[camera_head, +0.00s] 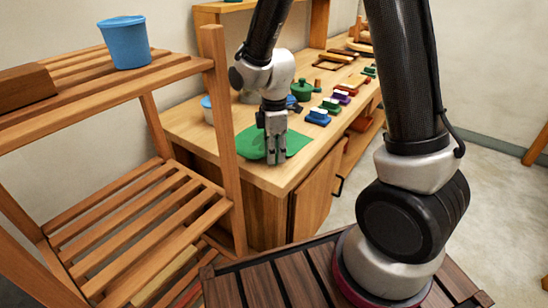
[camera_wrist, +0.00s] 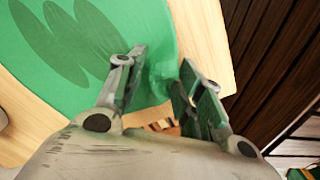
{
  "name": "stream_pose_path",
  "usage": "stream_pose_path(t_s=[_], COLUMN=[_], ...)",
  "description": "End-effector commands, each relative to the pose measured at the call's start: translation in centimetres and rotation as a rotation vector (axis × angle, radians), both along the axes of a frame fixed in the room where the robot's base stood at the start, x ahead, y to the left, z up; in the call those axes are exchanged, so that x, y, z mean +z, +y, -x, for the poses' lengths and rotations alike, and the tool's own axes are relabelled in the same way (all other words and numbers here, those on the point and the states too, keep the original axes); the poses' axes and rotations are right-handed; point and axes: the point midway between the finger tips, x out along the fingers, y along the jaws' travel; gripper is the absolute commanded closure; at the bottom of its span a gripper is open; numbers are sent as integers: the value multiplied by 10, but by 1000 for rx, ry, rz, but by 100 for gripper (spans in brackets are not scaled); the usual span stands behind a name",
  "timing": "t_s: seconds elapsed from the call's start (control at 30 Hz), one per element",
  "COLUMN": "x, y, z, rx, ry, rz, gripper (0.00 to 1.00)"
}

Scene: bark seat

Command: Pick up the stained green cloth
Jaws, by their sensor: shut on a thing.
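The green cloth (camera_head: 252,145) lies on the near end of the wooden workbench top. In the wrist view the cloth (camera_wrist: 130,30) shows darker green oval stains at the upper left. My gripper (camera_head: 276,158) points down over the cloth's right-hand part. In the wrist view, my gripper (camera_wrist: 160,75) has its two fingers on either side of a small bunched part of the cloth, which it grips. Most of the cloth still looks flat on the bench. The fingers hide part of the fold.
The bench top (camera_head: 285,178) carries several coloured brushes, such as a blue one (camera_head: 318,117), and a green pot (camera_head: 302,90) behind the cloth. A slatted wooden rack (camera_head: 225,150) stands close at left, with a blue bucket (camera_head: 126,43) on top. Floor at right is clear.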

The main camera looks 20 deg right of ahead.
Motion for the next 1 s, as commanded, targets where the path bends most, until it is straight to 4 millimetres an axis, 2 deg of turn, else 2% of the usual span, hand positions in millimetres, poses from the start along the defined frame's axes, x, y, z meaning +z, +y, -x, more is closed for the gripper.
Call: stream_pose_path(t_s=[0.03, 0.1, 0.4, 0.53, 0.87, 1.0], x=[13, 29, 92, 105, 110, 142], y=[1, 1, 1, 1, 1, 1], z=[-2, -3, -3, -3, -3, -4], rx=[0, 1, 1, 1, 1, 1], ry=[-10, -11, -11, -9, -9, -15], rz=[-4, -4, -4, -3, -3, -5], gripper=[84, 100, 100, 100, 100, 100])
